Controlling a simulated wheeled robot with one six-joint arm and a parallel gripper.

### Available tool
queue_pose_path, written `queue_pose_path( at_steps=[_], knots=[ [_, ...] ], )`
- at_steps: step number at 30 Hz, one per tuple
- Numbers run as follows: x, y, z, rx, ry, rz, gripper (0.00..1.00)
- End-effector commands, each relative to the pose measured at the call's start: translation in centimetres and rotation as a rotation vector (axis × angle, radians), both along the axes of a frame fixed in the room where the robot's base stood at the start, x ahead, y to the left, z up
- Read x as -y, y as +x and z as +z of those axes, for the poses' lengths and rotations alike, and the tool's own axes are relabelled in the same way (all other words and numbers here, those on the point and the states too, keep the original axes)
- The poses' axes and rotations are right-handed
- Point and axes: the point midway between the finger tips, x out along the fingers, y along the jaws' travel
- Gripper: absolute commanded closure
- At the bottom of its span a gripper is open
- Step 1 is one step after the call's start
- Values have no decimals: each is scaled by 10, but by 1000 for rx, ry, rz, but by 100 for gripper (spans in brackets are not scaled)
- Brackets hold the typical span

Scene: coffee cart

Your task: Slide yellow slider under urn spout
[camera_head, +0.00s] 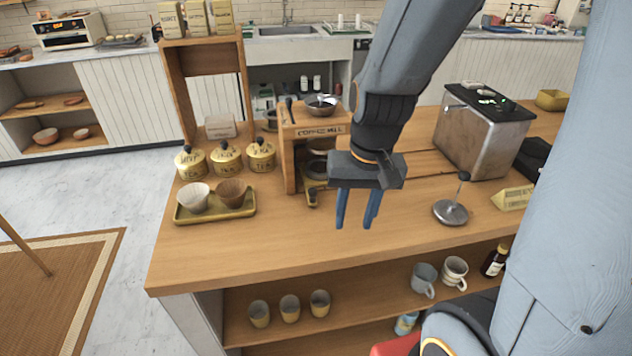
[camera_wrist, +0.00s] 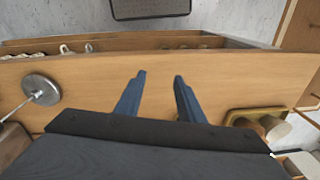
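My gripper (camera_head: 355,222) hangs fingers-down over the wooden counter, right of the coffee mill. Its two blue fingers are apart with nothing between them; they also show apart and empty in the wrist view (camera_wrist: 160,78).
A yellow tray (camera_head: 240,212) with two cups stands left of the mill, in front of several lidded canisters (camera_head: 227,158). A metal tamper-like tool (camera_head: 450,212) and a pale yellow wedge (camera_head: 512,197) stand right. Mugs sit on the shelf below. The front counter strip is clear.

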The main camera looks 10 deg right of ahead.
Motion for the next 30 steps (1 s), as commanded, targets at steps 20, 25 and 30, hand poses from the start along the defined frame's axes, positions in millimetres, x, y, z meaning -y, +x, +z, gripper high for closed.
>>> queue_pose_path(
  at_steps=[20,25,30],
  knots=[
    [3,144,-2,-529,784,-1529,65],
    [-10,147,-13,-535,784,-1532,65],
    [-28,153,-33,-534,783,-1530,65]
  ],
)
